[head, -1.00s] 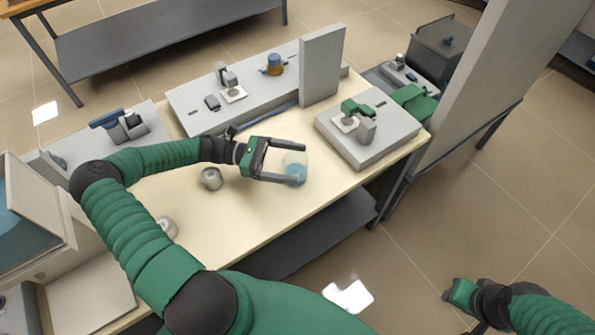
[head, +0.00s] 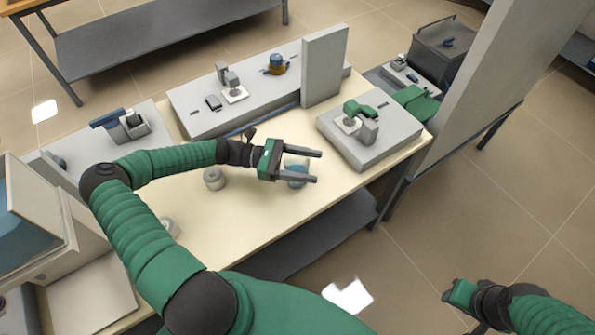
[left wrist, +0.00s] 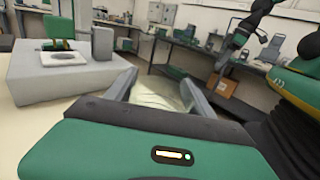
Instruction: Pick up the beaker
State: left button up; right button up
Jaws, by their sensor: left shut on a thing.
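The beaker (head: 296,178) is a small clear glass vessel with blue liquid. It stands on the cream tabletop, or is very close to it; I cannot tell which. My left gripper (head: 316,166) reaches in from the left, with one dark finger on each side of the beaker, shut on it. The fingers and palm hide part of the beaker. In the left wrist view, the clear beaker (left wrist: 158,95) shows between the fingers. My right gripper (head: 459,296) is at the lower right, over the floor and away from the table; its jaws are too unclear to read.
The cream table (head: 245,215) is clear in front of the beaker. A grey device with a green part (head: 372,136) stands to the right. A long grey unit (head: 200,112) lies behind.

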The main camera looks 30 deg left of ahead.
pick_arm(q)
jog(key=shift+f, duration=0.1)
jog(key=c, duration=0.3)
jog(key=shift+a+r, duration=0.1)
jog(key=shift+r, duration=0.35)
jog(key=w+a+r, duration=0.1)
jog(key=w+a, duration=0.2)
jog(key=a, duration=0.1)
jog(key=w+a+r, duration=0.1)
jog(key=w+a, duration=0.2)
jog(key=a, duration=0.1)
jog(key=w+a+r+b, duration=0.1)
jog(key=w+a+r, duration=0.1)
jog(key=w+a, duration=0.1)
jog(key=shift+w+a+r, duration=0.1)
jog(key=shift+w+a, duration=0.3)
jog(key=shift+a, duration=0.4)
